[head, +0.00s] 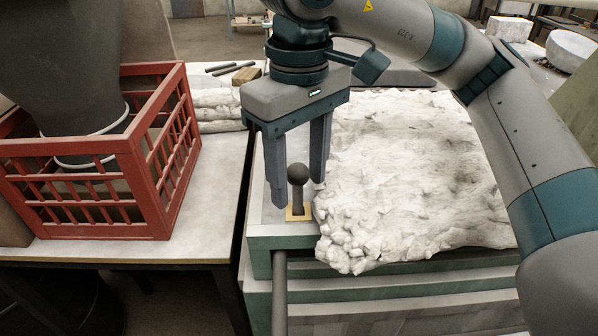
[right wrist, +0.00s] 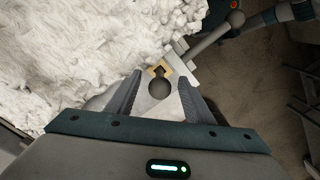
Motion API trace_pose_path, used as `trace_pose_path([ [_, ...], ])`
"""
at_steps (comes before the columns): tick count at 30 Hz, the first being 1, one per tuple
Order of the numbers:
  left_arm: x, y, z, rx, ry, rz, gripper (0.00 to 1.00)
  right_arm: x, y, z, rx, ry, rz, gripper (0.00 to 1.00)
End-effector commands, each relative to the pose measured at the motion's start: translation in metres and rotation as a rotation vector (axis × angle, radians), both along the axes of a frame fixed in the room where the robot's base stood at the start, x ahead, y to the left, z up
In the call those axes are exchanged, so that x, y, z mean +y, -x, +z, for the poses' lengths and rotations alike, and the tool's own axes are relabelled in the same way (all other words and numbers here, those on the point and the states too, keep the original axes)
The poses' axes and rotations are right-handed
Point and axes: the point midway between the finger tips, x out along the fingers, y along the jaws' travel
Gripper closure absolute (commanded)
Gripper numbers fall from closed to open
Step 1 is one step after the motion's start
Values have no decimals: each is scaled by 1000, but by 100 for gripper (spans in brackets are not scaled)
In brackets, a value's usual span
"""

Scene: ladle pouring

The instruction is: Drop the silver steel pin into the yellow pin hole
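The pin (head: 298,174) has a dark grey ball head and a short shaft. It stands upright with its lower end at the yellow square pin hole (head: 307,213) on the corner of the green-grey block. How deep it sits is hidden. My right gripper (head: 299,194) is open above the corner, pointing down, with one finger on each side of the pin. In the right wrist view the pin's ball head (right wrist: 159,89) lies between the spread fingers (right wrist: 158,76), with a gap on both sides. The yellow hole edge (right wrist: 158,69) shows just beyond. My left gripper is not in view.
A rough white mass (head: 410,175) fills the block right beside the pin hole. A grey rod (head: 280,295) runs down the block's front. A red crate (head: 95,185) holding a dark vessel (head: 75,70) stands on the left table (head: 205,220).

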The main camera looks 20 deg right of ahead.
Motion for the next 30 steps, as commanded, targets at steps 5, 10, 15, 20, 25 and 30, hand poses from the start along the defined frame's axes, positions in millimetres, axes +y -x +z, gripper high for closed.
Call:
trace_pose_path([
  [5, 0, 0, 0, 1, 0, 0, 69, 0, 0, 0, 0, 0, 0, 53],
  [10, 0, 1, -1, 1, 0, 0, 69, 0, 0, 2, 0, 0, 0, 53],
  [15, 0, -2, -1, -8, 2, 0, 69, 0, -1, 12, -2, -1, -1, 53],
  [20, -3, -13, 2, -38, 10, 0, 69, 1, 0, 33, -4, -2, 0, 53],
  [25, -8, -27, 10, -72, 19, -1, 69, 0, 0, 62, -4, -2, -1, 53],
  [30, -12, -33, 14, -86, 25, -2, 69, 0, 0, 90, -4, -1, -2, 53],
])
